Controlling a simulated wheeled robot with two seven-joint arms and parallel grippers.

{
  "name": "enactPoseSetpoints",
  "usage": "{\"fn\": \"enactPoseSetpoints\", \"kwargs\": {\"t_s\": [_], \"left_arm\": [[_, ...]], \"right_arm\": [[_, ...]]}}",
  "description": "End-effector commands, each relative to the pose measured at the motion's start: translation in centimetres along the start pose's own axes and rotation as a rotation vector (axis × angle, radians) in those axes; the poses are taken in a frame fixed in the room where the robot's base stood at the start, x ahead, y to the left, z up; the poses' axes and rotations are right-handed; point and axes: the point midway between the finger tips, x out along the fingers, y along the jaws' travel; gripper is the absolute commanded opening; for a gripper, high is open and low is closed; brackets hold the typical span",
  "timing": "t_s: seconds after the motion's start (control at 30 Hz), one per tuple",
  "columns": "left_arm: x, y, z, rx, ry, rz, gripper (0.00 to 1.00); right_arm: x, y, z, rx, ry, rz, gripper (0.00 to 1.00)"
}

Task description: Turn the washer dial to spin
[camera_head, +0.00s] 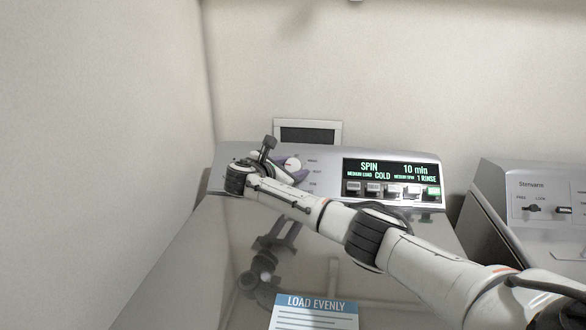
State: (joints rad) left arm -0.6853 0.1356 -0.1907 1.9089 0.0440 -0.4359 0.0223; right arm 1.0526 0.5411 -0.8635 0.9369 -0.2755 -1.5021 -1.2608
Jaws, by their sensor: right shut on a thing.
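The topload washer's control panel (437,170) stands at the back, with a dark display (391,170) that reads SPIN, COLD and 10 min. The round washer dial (292,164) is on the left part of the panel, partly hidden by my right gripper. My right gripper (283,163) is at the dial, shut on it, with its arm reaching in from the lower right. The exact contact of the fingertips is hard to see. My left gripper is not in view.
A row of buttons (391,190) sits below the display. The glossy washer lid (215,270) is shut, with a LOAD EVENLY label (315,312). A second appliance (530,215) stands close on the right. A wall rises close on the left.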

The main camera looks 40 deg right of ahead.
Motion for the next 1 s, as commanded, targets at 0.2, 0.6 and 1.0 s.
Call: {"fn": "enactPoseSetpoints", "kwargs": {"t_s": [0.2, 0.6, 1.0], "left_arm": [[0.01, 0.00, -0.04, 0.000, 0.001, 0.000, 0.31], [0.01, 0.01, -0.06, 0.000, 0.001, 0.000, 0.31], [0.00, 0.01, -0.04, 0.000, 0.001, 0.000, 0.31]], "right_arm": [[0.01, -0.11, -0.05, 0.030, 0.000, -0.028, 0.19], [0.04, -0.12, 0.00, 0.035, -0.001, -0.031, 0.19], [0.02, -0.03, 0.02, 0.036, 0.000, -0.029, 0.60]]}}
